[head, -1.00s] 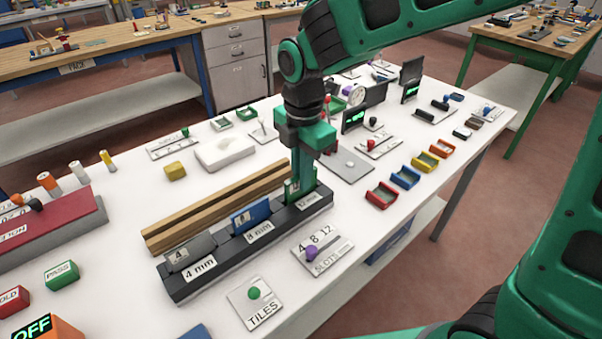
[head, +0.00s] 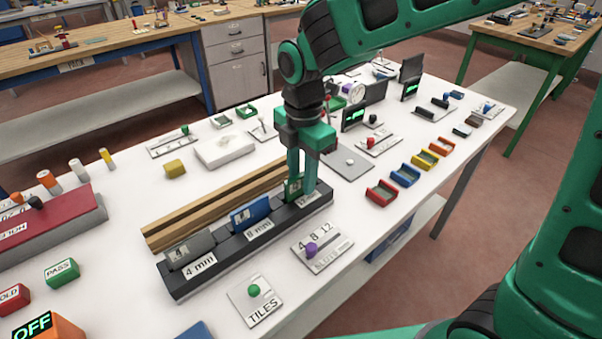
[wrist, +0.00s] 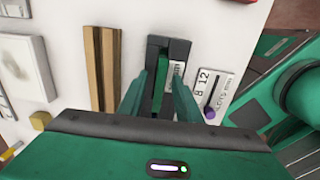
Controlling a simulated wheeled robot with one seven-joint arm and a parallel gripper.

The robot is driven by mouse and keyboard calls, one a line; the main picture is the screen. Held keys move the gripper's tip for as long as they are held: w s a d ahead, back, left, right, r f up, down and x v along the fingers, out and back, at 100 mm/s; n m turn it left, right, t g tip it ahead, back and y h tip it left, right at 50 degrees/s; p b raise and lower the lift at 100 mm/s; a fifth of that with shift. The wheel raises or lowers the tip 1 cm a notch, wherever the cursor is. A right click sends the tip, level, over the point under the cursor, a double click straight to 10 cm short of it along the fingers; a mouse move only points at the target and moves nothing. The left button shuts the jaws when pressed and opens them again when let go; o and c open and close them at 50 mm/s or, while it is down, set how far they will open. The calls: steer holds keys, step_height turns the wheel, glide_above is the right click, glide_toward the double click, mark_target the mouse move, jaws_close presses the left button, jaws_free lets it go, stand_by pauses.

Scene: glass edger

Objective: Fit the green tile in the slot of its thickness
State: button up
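The green tile (head: 291,188) stands upright in the far-right slot of the dark slotted block (head: 215,260), whose label there is partly hidden by my gripper. In the wrist view the green tile (wrist: 160,82) shows as a narrow strip in the slot. My gripper (head: 301,190) points down over that slot, its fingers spread on either side of the tile. The wrist view shows gaps between the tile and both fingers. A grey tile (head: 190,249) stands in the 4 mm slot and a blue tile (head: 250,213) in the 8 mm slot.
Wooden strips (head: 215,205) lie behind the block. A slots panel marked 4, 8, 12 with a purple knob (head: 311,249) and a tiles panel with a green knob (head: 253,291) lie in front. Several coloured trays (head: 405,175) stand to the right.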

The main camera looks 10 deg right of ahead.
step_height(320, 180, up, 11)
steer(key=shift+f, duration=0.15)
stand_by(0.6)
steer(key=shift+d, duration=0.1)
steer(key=s+d+f+m, duration=0.1)
steer(key=s+d+m, duration=0.1)
steer(key=d+m, duration=0.7)
steer(key=s+d+f+m, duration=0.25)
steer(key=d+m, duration=0.35)
steer(key=d, duration=0.7)
steer(key=s+d+f+m, duration=0.2)
steer(key=s+d+m, duration=0.4)
steer(key=s+m, duration=0.2)
steer(key=s+d+f+m, duration=0.3)
steer(key=s+d+m, duration=0.4)
steer(key=s+m, duration=0.1)
steer(key=shift+s, duration=0.2)
